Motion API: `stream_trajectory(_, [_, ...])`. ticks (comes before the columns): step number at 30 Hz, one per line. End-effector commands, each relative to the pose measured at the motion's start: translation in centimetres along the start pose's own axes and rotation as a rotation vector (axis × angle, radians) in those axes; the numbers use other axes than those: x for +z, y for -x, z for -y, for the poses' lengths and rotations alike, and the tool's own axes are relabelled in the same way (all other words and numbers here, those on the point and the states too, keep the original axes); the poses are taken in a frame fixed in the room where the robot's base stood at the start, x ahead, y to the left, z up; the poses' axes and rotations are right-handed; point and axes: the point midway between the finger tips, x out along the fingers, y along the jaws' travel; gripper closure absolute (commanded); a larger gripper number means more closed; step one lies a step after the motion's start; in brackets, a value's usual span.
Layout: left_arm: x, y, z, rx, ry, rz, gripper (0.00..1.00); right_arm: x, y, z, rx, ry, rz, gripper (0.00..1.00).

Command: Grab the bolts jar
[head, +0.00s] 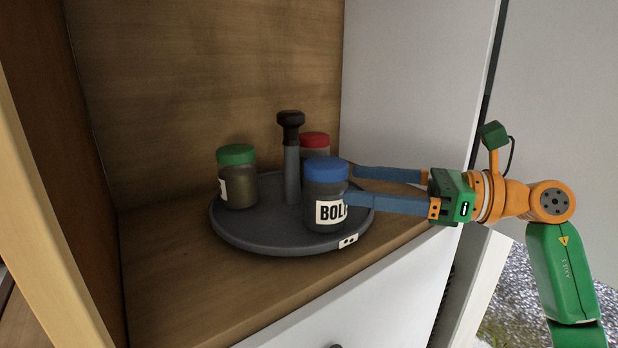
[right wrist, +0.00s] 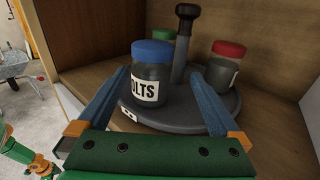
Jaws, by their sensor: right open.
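The bolts jar (head: 325,190) has a blue lid and a white label reading "BOL". It stands upright at the front right of a grey round turntable (head: 270,240). In the right wrist view the bolts jar (right wrist: 150,72) is ahead, nearer the left finger. My right gripper (head: 350,183) is open, its blue fingers reaching in from the right. The near finger's tip overlaps the jar's right edge in the head view; I cannot tell if it touches. The far finger passes behind, near the red-lidded jar.
A green-lidded jar (head: 237,175) stands at the turntable's left and a red-lidded jar (head: 315,145) at its back. A dark-knobbed post (head: 290,155) rises at its centre. The wooden shelf (head: 165,270) has walls behind and at both sides. Its front is open.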

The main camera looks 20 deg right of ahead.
Motion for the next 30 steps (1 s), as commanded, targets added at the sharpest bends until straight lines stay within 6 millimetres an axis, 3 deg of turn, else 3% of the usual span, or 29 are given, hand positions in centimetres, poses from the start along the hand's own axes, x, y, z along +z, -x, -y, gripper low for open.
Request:
stream_trajectory(5, [0.0,1.4,0.0,0.001,0.000,0.002,0.17,0.6,-1.9,-0.1,0.004,0.000,0.001,0.00])
stream_trajectory(10, [0.2,4.2,-0.1,0.003,0.000,0.012,0.17,1.7,-5.2,-0.2,0.006,-0.001,0.002,0.00])
stream_trajectory(12, [0.2,4.3,-0.1,0.003,0.000,0.013,0.17,1.3,-6.3,-0.1,0.004,-0.002,0.001,0.00])
stream_trajectory(20, [0.1,4.2,-0.1,0.003,0.000,0.011,0.17,0.7,-7.1,0.0,0.000,0.000,0.001,0.00])
stream_trajectory(23, [0.1,4.2,-0.1,0.003,0.000,0.010,0.17,0.7,-7.1,0.0,0.000,0.000,0.001,0.22])
stream_trajectory(30, [0.1,4.2,-0.1,0.003,0.000,0.009,0.17,0.8,-7.1,0.0,0.000,0.000,0.002,0.86])
